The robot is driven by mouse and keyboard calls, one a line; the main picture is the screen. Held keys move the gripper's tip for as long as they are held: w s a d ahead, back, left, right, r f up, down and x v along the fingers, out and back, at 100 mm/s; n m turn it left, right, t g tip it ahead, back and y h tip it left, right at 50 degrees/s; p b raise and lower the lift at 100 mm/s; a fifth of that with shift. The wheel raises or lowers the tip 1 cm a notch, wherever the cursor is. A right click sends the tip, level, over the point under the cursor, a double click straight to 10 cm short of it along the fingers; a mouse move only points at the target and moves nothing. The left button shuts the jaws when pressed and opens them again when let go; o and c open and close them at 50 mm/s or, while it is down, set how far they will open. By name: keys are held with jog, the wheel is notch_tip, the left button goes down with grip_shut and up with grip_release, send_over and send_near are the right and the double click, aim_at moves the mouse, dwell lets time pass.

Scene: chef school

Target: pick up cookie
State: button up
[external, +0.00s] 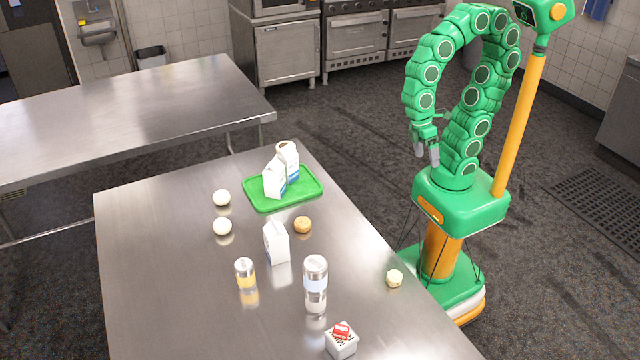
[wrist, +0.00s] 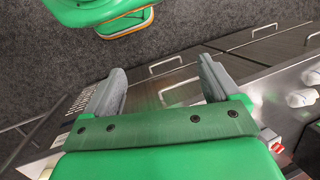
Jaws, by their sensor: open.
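A round golden-brown item (external: 302,225) lies on the steel table right of centre, just in front of the green tray. A smaller pale yellow round item (external: 394,278) lies near the table's right edge. I cannot tell for sure which one is the cookie. My gripper (external: 427,152) hangs empty beside my column, beyond the table's right edge and apart from both items. In the wrist view my gripper (wrist: 162,66) has its two grey fingers spread wide with nothing between them. Neither round item can be made out clearly there.
The green tray (external: 262,206) holds white cartons. A carton (external: 276,242), a shaker (external: 245,273), a tall bottle (external: 315,285), a box with a red item on top (external: 341,342) and two white balls (external: 221,198) stand on the table. Another steel table (external: 120,115) is behind.

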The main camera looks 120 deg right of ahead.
jog(key=w+a+m+t+y, duration=0.1)
jog(key=w+a+m+y, duration=0.6)
jog(key=w, duration=0.5)
jog(key=w+f+m+t+y, duration=0.15)
jog(key=w+m+t, duration=0.25)
jog(key=w, duration=0.7)
jog(key=m+t+h, duration=0.2)
jog(key=m+t, duration=0.5)
jog(key=m, duration=0.8)
send_near(304, 219)
jog(key=shift+w+a, duration=0.65)
jog(key=shift+a, duration=0.4)
jog(key=shift+w+d+f+m+h, duration=0.1)
jog(key=shift+d+f+m+h, duration=0.25)
jog(key=shift+m, duration=0.15)
jog(key=shift+x, duration=3.85)
